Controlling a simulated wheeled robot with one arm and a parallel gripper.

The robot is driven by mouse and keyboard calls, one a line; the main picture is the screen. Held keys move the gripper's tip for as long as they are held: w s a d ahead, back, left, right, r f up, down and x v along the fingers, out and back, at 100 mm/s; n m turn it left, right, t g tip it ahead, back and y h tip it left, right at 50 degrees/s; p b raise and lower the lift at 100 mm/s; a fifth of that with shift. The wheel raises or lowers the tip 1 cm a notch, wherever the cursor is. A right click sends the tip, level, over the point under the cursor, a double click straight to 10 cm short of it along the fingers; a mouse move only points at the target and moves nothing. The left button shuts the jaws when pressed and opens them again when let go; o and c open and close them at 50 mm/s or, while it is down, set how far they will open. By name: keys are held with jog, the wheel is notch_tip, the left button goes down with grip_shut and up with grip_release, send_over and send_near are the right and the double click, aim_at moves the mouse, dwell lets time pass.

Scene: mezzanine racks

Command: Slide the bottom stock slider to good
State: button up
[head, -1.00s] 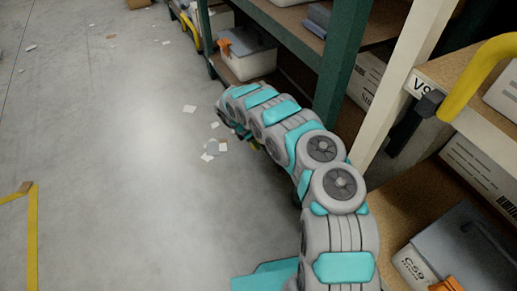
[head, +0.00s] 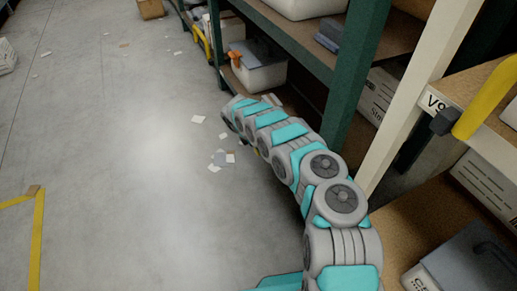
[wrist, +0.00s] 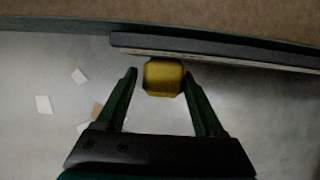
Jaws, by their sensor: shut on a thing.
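In the wrist view, a yellow block-shaped slider knob (wrist: 163,78) sits against the underside of a dark, narrow rail (wrist: 220,48) that runs along a shelf edge. My gripper (wrist: 160,74) is shut on the knob, with one dark green finger on each side of it. Pale floor shows beneath. In the head view, my arm reaches forward to the foot of the rack, and its links hide the gripper and most of the slider. Slider labels cannot be read in either view.
A dark green rack post (head: 350,95) stands just right of my arm. A white bin (head: 256,72) sits on the low shelf beyond. Paper scraps (head: 222,158) lie on the floor left of my arm. The aisle floor (head: 110,130) is otherwise largely clear.

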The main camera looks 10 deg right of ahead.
jog(key=o, duration=0.4)
jog(key=shift+w, duration=0.1)
jog(key=v, duration=0.7)
jog(key=shift+r, duration=0.35)
jog(key=shift+a, duration=0.15)
